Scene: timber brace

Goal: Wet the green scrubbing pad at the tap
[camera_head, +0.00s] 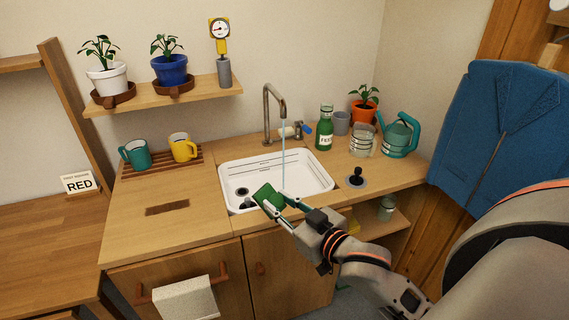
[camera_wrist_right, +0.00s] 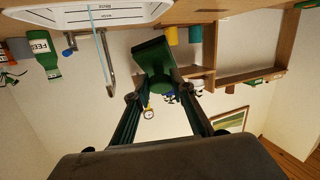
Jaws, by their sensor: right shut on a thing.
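The green scrubbing pad (camera_head: 267,196) is held tilted over the front part of the white sink (camera_head: 322,187). My right gripper (camera_head: 279,203) is shut on the pad; in the right wrist view the pad (camera_wrist_right: 153,58) sticks out beyond the two fingers. The tap (camera_head: 268,112) is a grey, curved spout behind the sink. A thin stream of water (camera_head: 283,150) falls from it. In the right wrist view the stream (camera_wrist_right: 97,40) passes to one side of the pad, apart from it. My left gripper is not in view.
A green bottle (camera_head: 324,128), a glass jar (camera_head: 362,140) and a teal watering can (camera_head: 399,137) stand right of the tap. Teal (camera_head: 135,154) and yellow (camera_head: 182,147) mugs stand on a slatted rack at left. A dark round knob (camera_head: 356,180) is right of the sink. The left counter is mostly clear.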

